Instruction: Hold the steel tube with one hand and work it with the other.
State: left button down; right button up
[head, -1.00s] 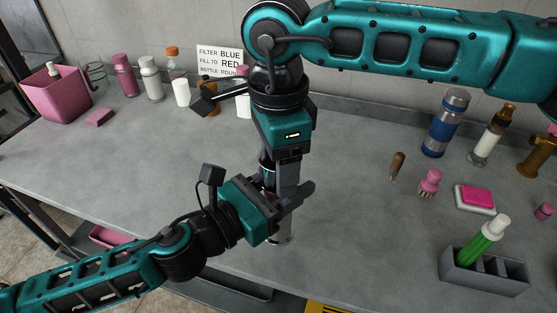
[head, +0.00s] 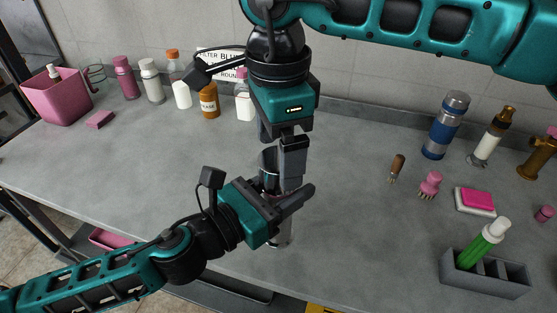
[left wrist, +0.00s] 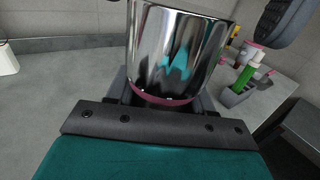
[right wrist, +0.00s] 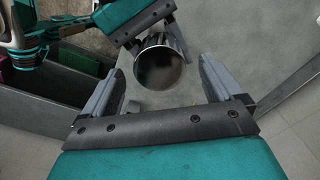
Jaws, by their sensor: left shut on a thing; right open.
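The shiny steel tube (head: 283,235) stands upright near the front of the bench, held by my left gripper (head: 288,203), which is shut on it. In the left wrist view the tube (left wrist: 180,50) fills the middle, with a dull pink band low on it by the jaws. My right gripper (head: 285,175) points down from above, open, close over the tube's top. In the right wrist view the tube's round, dark upper end (right wrist: 160,66) lies between the spread fingers, with gaps on both sides. The tube's middle is hidden by the left jaws in the head view.
At the back left are a pink bin (head: 57,97), a pink sponge (head: 100,119), several bottles and a partly covered sign. At right are a blue bottle (head: 445,125), small brushes, a pink pad (head: 475,198) and a grey caddy (head: 480,280) with a green bottle. The bench's left middle is clear.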

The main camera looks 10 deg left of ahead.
notch_tip(320, 180, up, 8)
jog(key=shift+r, duration=0.2)
dwell(0.3)
